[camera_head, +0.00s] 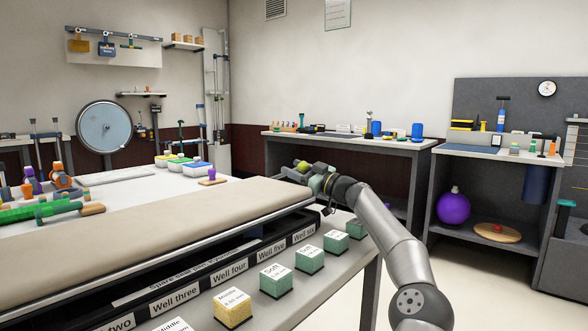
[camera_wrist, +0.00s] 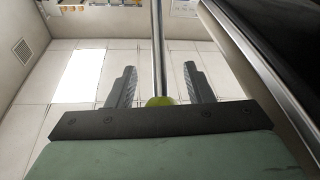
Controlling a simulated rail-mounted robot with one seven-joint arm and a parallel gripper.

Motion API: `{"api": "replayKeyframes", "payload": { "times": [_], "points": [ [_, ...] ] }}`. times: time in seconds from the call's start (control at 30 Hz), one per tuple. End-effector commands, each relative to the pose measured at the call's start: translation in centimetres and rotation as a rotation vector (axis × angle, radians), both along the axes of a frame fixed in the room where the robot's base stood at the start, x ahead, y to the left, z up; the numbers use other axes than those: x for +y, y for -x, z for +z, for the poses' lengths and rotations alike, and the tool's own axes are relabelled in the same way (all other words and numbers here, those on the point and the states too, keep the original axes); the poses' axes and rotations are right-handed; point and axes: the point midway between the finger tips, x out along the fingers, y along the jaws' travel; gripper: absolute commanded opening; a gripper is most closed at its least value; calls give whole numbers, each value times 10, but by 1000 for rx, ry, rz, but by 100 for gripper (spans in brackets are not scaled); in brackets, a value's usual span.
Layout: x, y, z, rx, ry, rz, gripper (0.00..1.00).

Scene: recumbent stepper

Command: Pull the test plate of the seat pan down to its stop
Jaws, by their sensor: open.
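My gripper (camera_head: 300,172) is at the far right end of the bench in the head view, at the end of my grey arm. In the wrist view my gripper (camera_wrist: 158,72) has its two dark fingers spread. A bright metal rod (camera_wrist: 158,45) shows between the fingers, with a yellow-green rounded piece (camera_wrist: 160,101) at its near end, partly hidden by the gripper's front edge. I cannot tell whether the fingers touch either. No part is clearly recognizable as the seat pan's test plate. A label on the bench front begins "Spare seat pan" (camera_head: 180,275).
A long beige surface (camera_head: 150,222) runs along the bench. Several labelled wells and blocks, including a green block (camera_head: 276,281) and a yellow block (camera_head: 233,309), line its front. A dark edge with a metal rail (camera_wrist: 262,70) is close on the right in the wrist view. Open floor (camera_head: 480,290) lies right.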

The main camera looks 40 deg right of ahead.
Motion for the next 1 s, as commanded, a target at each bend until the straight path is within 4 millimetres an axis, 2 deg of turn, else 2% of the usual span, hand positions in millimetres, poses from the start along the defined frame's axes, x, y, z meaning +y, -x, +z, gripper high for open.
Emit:
{"api": "replayKeyframes", "payload": {
  "times": [0.2,0.4,1.0],
  "points": [
    [-12,36,-9,1,-1,-3,47],
    [-18,58,-14,-1,-1,-1,47],
    [-19,62,-16,-1,-1,-1,47]
  ]
}}
